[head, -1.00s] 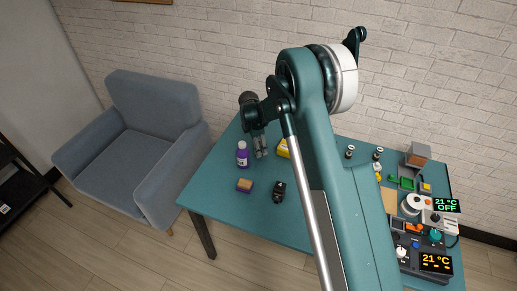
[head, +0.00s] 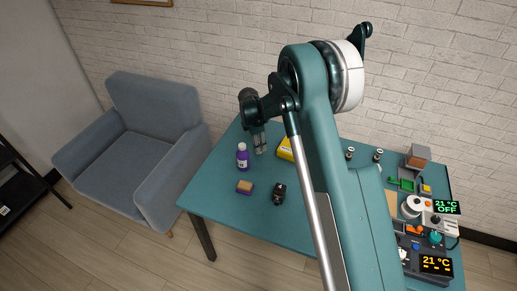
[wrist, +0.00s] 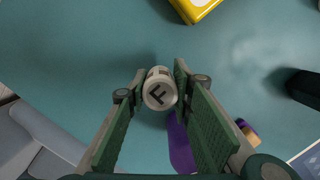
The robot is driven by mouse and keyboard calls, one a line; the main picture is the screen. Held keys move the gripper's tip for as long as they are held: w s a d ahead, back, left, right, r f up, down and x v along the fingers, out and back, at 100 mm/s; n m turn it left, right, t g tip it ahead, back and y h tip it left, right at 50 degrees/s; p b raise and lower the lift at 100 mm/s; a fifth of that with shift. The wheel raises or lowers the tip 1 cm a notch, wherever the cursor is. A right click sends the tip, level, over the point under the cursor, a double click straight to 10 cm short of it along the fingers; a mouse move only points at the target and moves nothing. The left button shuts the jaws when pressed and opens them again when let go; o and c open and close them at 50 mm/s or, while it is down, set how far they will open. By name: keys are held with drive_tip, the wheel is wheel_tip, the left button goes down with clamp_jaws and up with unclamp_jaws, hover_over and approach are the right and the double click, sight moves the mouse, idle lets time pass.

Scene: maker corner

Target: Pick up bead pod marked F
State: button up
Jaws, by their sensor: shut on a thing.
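The bead pod marked F (wrist: 158,96) is a small pale cylinder with a dark F on its end face, seen in the wrist view. My gripper (wrist: 157,80) is shut on it, with a green-padded finger on either side. In the head view my gripper (head: 260,148) is over the far left part of the teal table; the pod cannot be made out there.
A purple bottle (head: 242,157) stands close beside my gripper. A yellow object (head: 285,149) lies to its right. A sponge (head: 245,187) and a small black object (head: 279,194) are nearer the front. Electronics with a 21 °C display (head: 436,264) crowd the right end.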

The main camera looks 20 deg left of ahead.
wheel_tip(320, 180, up, 8)
drive_tip(key=shift+f, duration=0.25)
drive_tip(key=shift+r, duration=0.1)
idle(0.6)
